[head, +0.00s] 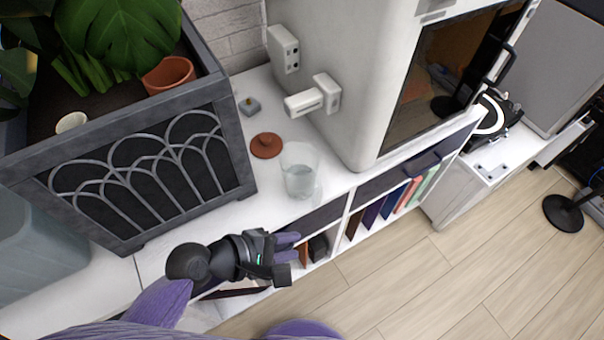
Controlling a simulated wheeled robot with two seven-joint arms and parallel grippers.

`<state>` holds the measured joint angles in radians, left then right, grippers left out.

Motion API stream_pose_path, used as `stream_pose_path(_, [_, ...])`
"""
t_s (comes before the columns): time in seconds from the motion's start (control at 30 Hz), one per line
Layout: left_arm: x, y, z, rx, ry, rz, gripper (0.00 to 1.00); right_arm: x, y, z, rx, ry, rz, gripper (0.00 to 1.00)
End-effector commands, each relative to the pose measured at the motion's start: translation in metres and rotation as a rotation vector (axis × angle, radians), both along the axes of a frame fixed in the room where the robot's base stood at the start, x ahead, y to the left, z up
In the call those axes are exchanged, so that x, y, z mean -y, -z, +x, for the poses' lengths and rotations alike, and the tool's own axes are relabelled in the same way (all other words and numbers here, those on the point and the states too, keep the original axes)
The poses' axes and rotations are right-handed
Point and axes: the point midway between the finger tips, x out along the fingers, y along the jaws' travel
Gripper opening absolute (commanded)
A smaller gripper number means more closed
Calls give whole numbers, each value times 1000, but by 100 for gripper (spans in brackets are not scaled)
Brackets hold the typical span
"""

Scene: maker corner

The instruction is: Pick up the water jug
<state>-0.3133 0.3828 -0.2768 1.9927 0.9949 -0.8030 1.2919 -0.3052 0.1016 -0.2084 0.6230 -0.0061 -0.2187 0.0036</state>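The water jug (299,180) is a clear, see-through vessel partly filled with water. It stands upright on the white cabinet top, near the front edge. My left gripper (290,248) is in front of the cabinet edge, below the jug in the picture and apart from it. Its two purple fingers point right with a gap between them, and nothing shows in the gap. My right gripper is not in view.
A terracotta lid (266,145) lies just left of the jug, with a small grey block (249,105) behind. A large white machine (365,75) stands behind right. A grey planter (150,165) is on the left. Shelves with books (385,204) are below.

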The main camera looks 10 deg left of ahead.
Motion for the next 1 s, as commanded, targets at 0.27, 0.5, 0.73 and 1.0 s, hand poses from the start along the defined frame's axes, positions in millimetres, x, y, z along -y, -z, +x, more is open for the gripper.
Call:
stream_pose_path(0.27, [-26, 0, 52, -472, -542, -568, 32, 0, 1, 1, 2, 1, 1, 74])
stream_pose_path(0.5, [2, 16, 78, -490, -560, -592, 32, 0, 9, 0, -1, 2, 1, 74])
stream_pose_path(0.73, [36, 32, 104, -490, -558, -589, 32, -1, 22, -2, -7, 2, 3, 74])
stream_pose_path(1.0, [43, 33, 110, -489, -558, -587, 32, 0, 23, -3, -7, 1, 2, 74])
